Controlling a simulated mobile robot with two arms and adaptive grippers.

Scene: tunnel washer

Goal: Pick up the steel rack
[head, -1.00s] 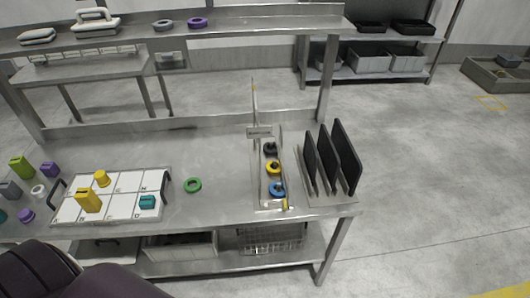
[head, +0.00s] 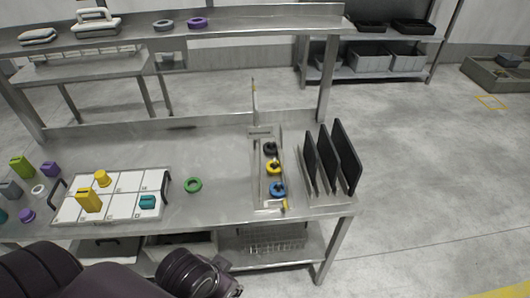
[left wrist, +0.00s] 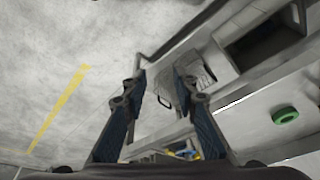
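A grey wire rack (head: 272,240) sits on the bench's lower shelf, below the right part of the worktop, whose front edge hides part of it. Another metal rack (head: 318,200) stands at the worktop's right end with several upright black panels in it. I cannot tell for certain which is the steel rack. My left arm comes in low at the front left of the head view, its fingers out of that view. In the left wrist view my left gripper (left wrist: 162,80) is open and empty, with a grey, ribbed thing (left wrist: 195,82) beyond the fingers. My right gripper is not in view.
The steel bench (head: 225,160) carries a white sorting board (head: 125,207), a green ring (head: 193,184) and a tray (head: 259,170) of rings. Light bins (head: 180,245) sit on the lower shelf left of the wire rack. The floor (head: 430,200) right of the bench is clear.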

